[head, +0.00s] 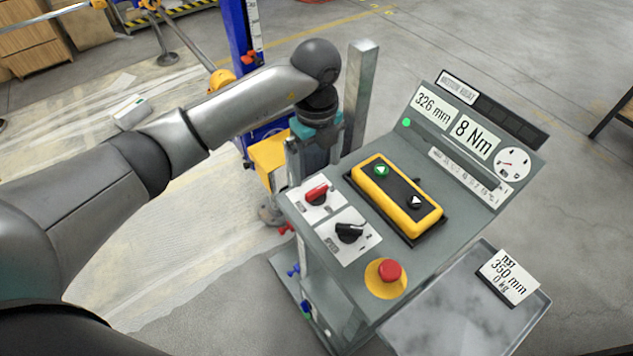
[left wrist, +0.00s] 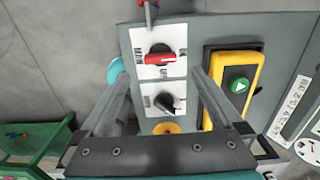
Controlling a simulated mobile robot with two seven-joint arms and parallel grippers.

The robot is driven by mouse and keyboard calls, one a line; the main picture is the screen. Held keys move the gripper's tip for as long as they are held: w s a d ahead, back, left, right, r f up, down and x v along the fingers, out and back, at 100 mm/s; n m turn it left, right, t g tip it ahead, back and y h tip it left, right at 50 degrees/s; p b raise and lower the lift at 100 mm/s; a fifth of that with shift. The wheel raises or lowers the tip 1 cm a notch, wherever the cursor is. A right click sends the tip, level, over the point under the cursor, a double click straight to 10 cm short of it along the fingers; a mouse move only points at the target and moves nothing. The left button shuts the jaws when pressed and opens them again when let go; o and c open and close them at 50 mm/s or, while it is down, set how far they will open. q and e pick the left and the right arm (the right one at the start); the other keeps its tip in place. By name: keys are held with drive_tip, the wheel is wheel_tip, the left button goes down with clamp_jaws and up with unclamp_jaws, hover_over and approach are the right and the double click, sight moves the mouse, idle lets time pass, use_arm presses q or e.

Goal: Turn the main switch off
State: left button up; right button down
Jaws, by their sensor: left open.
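My left gripper (head: 310,165) is above and just behind that corner, pointing down, apart from the knob as far as I can see. In the left wrist view its two fingers are spread wide, to either side of the switch plates, with nothing between them. My right gripper is out of view.
A black rotary knob (head: 349,233) is beside the red one. A red emergency button (head: 389,271) and a yellow box (head: 397,197) with green and black buttons are on the same panel. A grey post (head: 361,95) stands behind. A metal tray (head: 470,310) is at the right.

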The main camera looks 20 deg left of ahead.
sight(317, 189)
use_arm(q)
wheel_tip(317, 189, down, 7)
drive_tip(key=shift+r, duration=0.1)
idle(0.3)
drive_tip(key=c, duration=1.4)
